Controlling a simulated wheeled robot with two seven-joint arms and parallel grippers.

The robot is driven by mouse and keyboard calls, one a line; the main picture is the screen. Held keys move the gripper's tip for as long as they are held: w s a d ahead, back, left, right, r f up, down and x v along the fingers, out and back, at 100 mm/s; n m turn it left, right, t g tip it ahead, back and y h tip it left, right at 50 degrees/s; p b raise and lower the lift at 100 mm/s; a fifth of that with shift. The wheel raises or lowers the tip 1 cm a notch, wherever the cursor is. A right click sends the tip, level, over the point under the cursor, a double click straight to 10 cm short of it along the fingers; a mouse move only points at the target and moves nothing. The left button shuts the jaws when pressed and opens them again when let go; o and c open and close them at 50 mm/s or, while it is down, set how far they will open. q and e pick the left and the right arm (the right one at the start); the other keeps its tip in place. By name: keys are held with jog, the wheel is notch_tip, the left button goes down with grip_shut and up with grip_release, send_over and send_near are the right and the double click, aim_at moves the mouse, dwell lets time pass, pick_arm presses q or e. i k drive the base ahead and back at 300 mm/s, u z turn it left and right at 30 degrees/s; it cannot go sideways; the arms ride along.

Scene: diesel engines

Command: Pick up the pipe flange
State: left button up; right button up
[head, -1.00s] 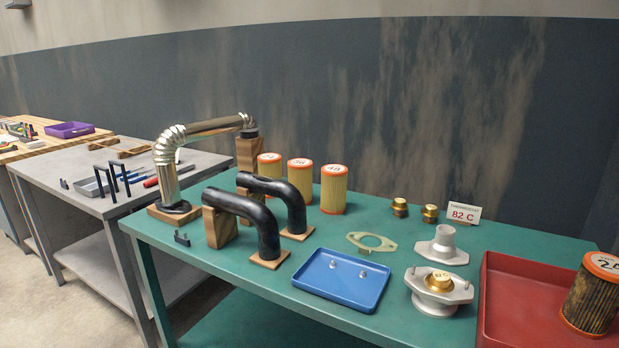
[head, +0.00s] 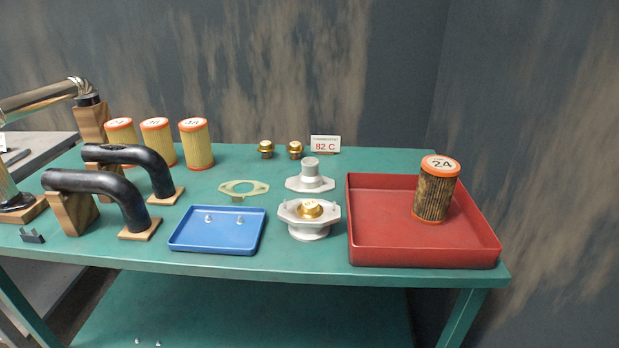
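The likely pipe flange is a silver metal piece with a short round neck on a flat flange (head: 310,183). It stands neck up on the green table, behind a silver housing (head: 309,230) that has a brass thermostat (head: 310,209) seated in its top. A flat pale green gasket (head: 229,187) lies to the left of the flange. Neither of my grippers is in view.
A blue tray (head: 202,243) with two small bolts lies left of the housing. A red tray (head: 385,252) holding a dirty filter (head: 435,192) is at right. Black hoses (head: 85,181), clean filters (head: 195,144), brass thermostats (head: 295,150) and an 82 C card (head: 325,144) stand around.

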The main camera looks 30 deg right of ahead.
aim_at(310, 181)
jog(key=z, duration=0.95)
jog(key=i, duration=0.65)
jog(key=u, duration=0.35)
